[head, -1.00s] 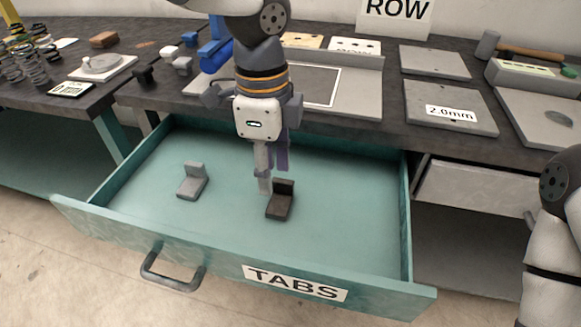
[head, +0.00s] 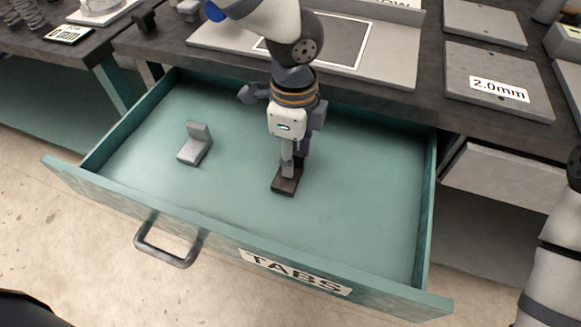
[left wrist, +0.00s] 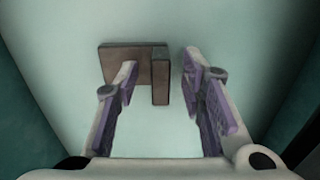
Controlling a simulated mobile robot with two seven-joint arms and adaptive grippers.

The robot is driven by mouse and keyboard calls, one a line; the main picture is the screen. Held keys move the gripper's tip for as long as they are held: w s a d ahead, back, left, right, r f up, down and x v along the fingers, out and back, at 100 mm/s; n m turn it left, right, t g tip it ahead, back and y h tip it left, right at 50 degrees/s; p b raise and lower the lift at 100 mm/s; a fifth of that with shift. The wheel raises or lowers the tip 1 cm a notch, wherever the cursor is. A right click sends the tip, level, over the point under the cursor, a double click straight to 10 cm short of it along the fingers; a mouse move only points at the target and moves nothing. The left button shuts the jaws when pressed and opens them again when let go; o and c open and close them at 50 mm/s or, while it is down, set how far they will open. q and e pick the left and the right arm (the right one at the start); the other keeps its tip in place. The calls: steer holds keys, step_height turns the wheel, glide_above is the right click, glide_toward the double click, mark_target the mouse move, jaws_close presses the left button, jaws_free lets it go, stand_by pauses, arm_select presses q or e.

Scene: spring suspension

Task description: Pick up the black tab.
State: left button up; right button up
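The black tab (head: 284,188), a dark L-shaped piece, lies in the open teal drawer (head: 227,205). My left gripper (head: 294,172) points down over it and hides its upright part in the head view. In the left wrist view the tab's flat base (left wrist: 118,54) and upright plate (left wrist: 160,82) both show. The left gripper's fingers (left wrist: 158,72) are apart, one on each side of the upright plate. A gap shows between the plate and the right finger, so the gripper is open. My right gripper is out of view; only part of that arm shows.
A grey tab (head: 195,145) stands in the drawer to the left. The drawer's front wall carries a TABS label (head: 295,272) and a handle (head: 167,250). The dark workbench (head: 400,98) is behind. The drawer floor right of my gripper is clear.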

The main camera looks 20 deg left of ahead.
arm_select(q)
steer(key=shift+r, duration=0.1)
jaws_close()
